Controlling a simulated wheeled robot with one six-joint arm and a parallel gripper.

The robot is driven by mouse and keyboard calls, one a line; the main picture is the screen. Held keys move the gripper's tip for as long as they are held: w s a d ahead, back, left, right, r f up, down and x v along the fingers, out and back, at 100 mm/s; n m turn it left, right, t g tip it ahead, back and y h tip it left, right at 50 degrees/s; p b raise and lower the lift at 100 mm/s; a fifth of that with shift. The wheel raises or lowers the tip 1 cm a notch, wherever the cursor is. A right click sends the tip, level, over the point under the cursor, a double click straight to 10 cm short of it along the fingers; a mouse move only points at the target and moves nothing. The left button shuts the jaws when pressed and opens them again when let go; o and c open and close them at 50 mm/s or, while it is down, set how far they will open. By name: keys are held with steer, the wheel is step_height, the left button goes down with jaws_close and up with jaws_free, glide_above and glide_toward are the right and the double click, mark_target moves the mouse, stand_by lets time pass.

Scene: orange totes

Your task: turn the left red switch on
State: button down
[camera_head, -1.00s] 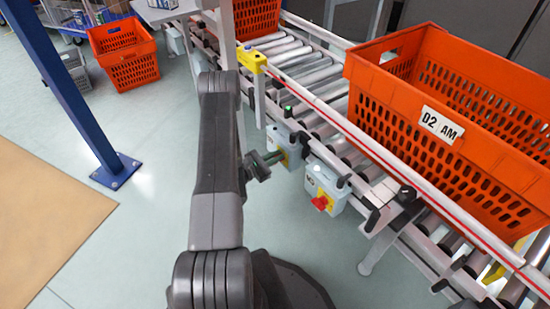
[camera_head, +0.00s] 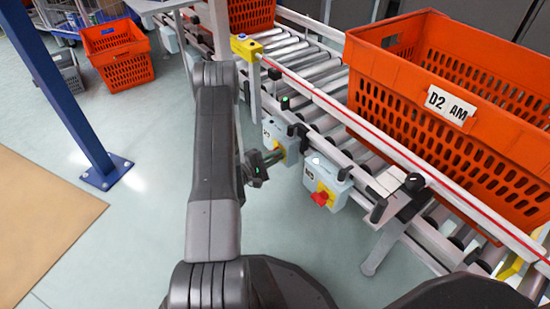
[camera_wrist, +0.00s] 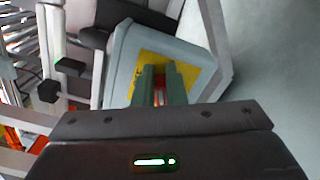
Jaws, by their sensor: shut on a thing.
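The left switch box (camera_head: 291,147) is pale grey-blue and hangs on the conveyor's side rail. My gripper (camera_head: 278,155) reaches its front face from the left. In the wrist view, the two green fingers of my gripper (camera_wrist: 161,75) stand against the box's yellow plate (camera_wrist: 203,72). They are closed on the left red switch (camera_wrist: 159,97), of which only a thin red strip shows between them. The fingers hide the rest, so its angle cannot be told. A second box (camera_head: 322,176) to the right carries another red switch (camera_head: 319,198), untouched.
A large orange tote (camera_head: 400,115) marked D2 AM sits on the roller conveyor (camera_head: 310,62). A yellow post-mounted button box (camera_head: 246,47) stands behind the left switch box. A blue post (camera_head: 75,110) rises at the left.

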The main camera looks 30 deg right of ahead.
steer(key=m, duration=0.2)
steer(key=f+m, duration=0.1)
steer(key=m, duration=0.1)
steer(key=shift+w+a+m, duration=0.1)
steer(key=shift+w+m, duration=0.1)
steer(key=shift+m, duration=0.1)
stand_by(0.3)
steer(key=c, duration=1.5)
jaws_free()
steer(key=shift+w+a, duration=0.1)
steer(key=shift+w, duration=0.05)
steer(key=shift+s+a, duration=0.2)
steer(key=a+p, duration=0.1)
steer(key=a, duration=0.3)
steer(key=s+a+p, duration=0.1)
steer(key=a, duration=0.3)
steer(key=s+a+p, duration=0.1)
steer(key=a, duration=0.4)
steer(key=shift+s+p, duration=0.2)
steer(key=shift+p, duration=0.2)
